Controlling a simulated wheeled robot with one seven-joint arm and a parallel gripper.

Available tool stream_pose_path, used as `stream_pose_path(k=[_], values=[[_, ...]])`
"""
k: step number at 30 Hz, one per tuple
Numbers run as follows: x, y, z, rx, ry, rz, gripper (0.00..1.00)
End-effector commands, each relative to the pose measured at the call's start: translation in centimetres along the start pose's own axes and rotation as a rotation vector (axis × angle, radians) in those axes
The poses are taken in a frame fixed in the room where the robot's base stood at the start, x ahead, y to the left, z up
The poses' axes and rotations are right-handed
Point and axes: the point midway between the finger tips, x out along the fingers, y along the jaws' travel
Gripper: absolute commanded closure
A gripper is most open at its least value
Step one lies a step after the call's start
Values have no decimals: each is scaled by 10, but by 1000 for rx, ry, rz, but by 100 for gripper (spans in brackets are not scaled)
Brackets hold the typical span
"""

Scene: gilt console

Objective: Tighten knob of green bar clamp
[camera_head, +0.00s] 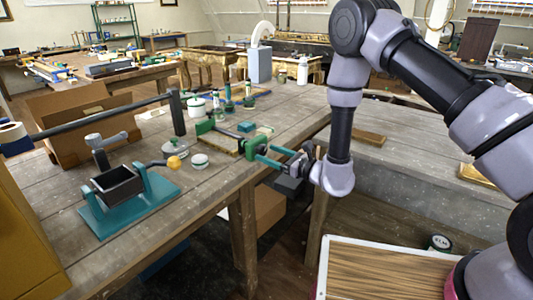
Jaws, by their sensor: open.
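The green bar clamp (206,128) lies on the wooden table near its right edge. One green jaw is at its left end and a green block (254,146) is at its right end, by the table edge. My gripper (266,156) comes in from the right, just past the table edge, and points left at that block. Its two teal fingers are apart, one above the other, close to the right end of the clamp. The knob is too small to make out and may be hidden between or behind the fingers. I cannot tell whether the fingers touch it.
A teal-based vise (125,205) with a grey box stands at the table's front left. A cardboard box (80,120) and a dark bar stand behind it. Small jars and a white lid (199,160) lie near the clamp. A wood-topped board (385,272) is at lower right.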

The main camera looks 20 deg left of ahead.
Motion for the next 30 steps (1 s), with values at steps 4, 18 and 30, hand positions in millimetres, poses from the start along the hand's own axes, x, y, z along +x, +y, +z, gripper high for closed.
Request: stream_pose_path(k=[4,18,30], values=[[14,0,0,0,0,1,19],[17,0,0,0,1,0,69],[16,-2,0,140,0,-3,100]])
